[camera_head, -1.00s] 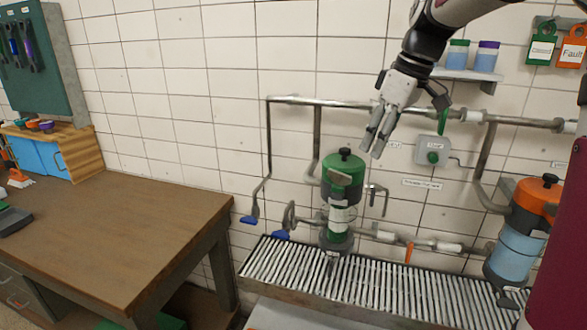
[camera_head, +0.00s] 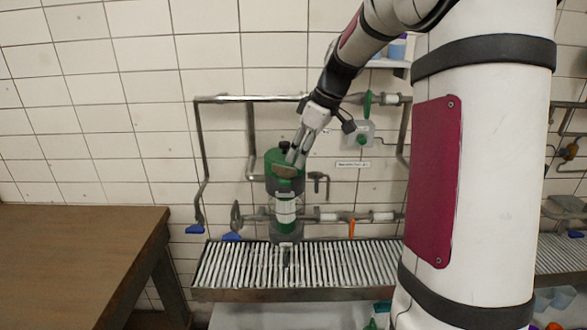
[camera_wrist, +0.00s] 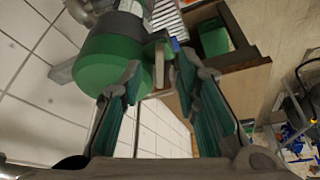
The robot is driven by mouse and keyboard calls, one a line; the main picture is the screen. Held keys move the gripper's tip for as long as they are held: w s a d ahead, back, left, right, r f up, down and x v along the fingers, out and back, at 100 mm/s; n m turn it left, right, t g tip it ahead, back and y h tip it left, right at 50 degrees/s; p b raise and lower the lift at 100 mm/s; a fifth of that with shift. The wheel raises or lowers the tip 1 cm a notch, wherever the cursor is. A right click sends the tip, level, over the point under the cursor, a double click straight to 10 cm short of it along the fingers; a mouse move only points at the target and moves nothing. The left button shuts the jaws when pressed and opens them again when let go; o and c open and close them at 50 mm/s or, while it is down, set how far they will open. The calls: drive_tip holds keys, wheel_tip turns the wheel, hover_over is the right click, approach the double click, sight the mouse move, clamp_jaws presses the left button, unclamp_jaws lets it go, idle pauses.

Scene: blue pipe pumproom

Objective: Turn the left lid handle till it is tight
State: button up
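The left filter housing (camera_head: 285,210) has a green lid and stands upright over the grated trough. A small black knob (camera_head: 284,146) is on top of it, and a flat brownish handle (camera_head: 285,172) sticks out at the front of the lid. My gripper (camera_head: 296,160) is at the lid's front right, pointing down at the handle. In the wrist view my gripper (camera_wrist: 158,64) is open, with a gap between its two fingers. The green lid (camera_wrist: 108,66) is left of the fingers, and the handle (camera_wrist: 158,48) shows near the gap between the fingertips. I cannot tell whether they touch it.
A grated trough (camera_head: 225,265) runs below the housing. Pipes (camera_head: 240,99) and blue-handled levers (camera_head: 194,229) are on the tiled wall behind. A grey box with a green button (camera_head: 361,136) is right of my gripper. A wooden table (camera_head: 80,230) stands at the left.

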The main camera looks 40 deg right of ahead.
sight(293, 169)
drive_tip(key=shift+x, duration=2.75)
drive_tip(key=shift+c, duration=0.5)
clamp_jaws()
